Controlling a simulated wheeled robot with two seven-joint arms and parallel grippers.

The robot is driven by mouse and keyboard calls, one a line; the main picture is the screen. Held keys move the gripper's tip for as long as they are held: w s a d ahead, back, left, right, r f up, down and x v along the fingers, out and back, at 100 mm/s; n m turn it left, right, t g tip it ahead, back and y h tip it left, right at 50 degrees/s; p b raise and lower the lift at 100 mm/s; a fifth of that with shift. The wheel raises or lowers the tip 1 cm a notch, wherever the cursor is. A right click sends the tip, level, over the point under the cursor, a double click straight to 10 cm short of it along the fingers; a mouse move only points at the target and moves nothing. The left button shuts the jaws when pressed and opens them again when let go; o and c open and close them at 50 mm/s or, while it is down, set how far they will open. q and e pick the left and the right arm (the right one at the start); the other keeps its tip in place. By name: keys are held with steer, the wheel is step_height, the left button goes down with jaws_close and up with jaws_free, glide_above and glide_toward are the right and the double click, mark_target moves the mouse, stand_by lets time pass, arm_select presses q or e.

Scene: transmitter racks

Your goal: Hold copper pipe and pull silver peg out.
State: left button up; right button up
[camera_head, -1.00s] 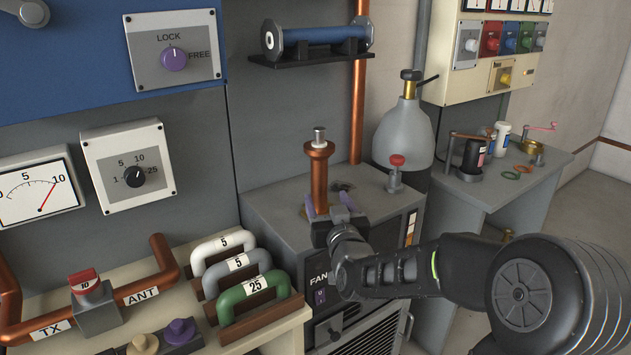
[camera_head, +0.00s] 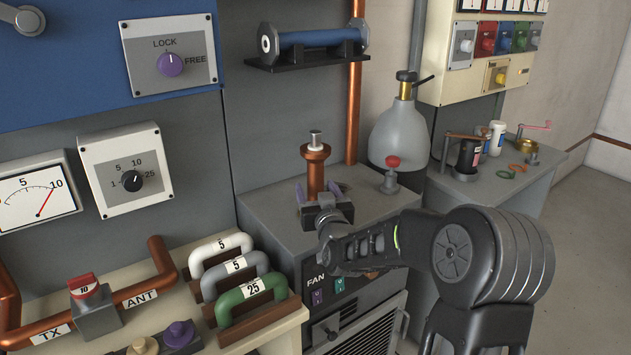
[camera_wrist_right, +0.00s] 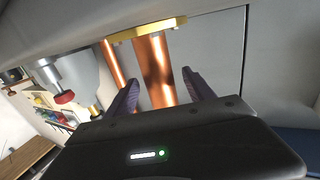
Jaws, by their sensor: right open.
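The copper pipe (camera_head: 315,176) stands upright on the grey cabinet top, with a wider copper collar at its upper end. The silver peg (camera_head: 316,139) sticks up out of that collar. My right gripper (camera_head: 318,192) is open, with its purple fingers low on either side of the pipe. In the right wrist view the pipe (camera_wrist_right: 155,70) shows between the two fingers (camera_wrist_right: 164,88), with gaps beside it. The gripper body hides the pipe's foot in the head view. The peg cannot be made out in the wrist view. My left gripper is not in view.
A red-knobbed valve (camera_head: 392,170) and a grey bottle (camera_head: 400,135) stand right of the pipe. A tall copper wall pipe (camera_head: 354,110) runs behind. Numbered handles (camera_head: 250,292) sit at the front left. A blue cylinder on a shelf (camera_head: 312,60) is above.

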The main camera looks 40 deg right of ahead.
steer(key=shift+w+d, duration=0.2)
steer(key=shift+w, duration=0.25)
steer(key=shift+c, duration=0.4)
jaws_close()
stand_by(0.3)
steer(key=shift+r, duration=0.15)
stand_by(0.4)
